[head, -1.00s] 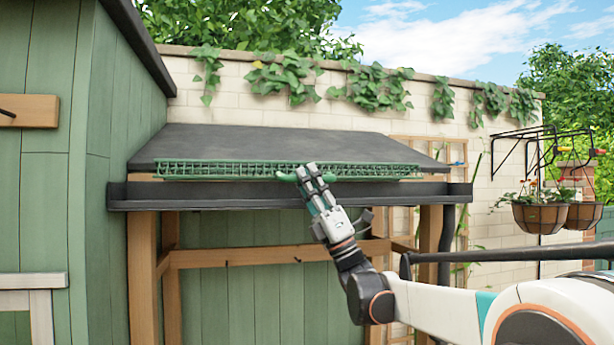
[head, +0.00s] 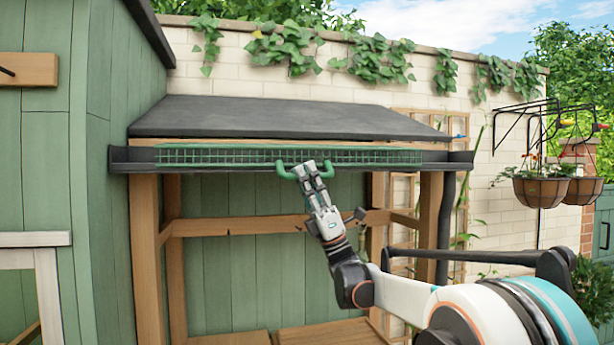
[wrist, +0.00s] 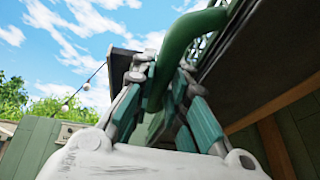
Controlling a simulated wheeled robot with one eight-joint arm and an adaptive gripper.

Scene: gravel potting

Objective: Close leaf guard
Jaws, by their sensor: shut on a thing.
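The leaf guard (head: 230,156) is a long green mesh panel along the dark gutter (head: 130,160) under the lean-to roof. In the head view its mesh shows in front of the roof's front edge, at the height of the gutter. A green curved handle (head: 284,172) hangs from its middle, with its ends showing either side of my fingers. My gripper (head: 308,170) is shut on this handle. The wrist view shows the green handle (wrist: 183,45) passing between my fingers (wrist: 165,95). The fingers hide the handle's middle.
The dark sloping roof (head: 280,118) lies above the gutter, on wooden posts (head: 147,250). A green shed (head: 50,170) stands at left. Hanging baskets (head: 540,190) are at right, by a dark downpipe (head: 446,225). Ivy (head: 290,48) trails over the wall behind.

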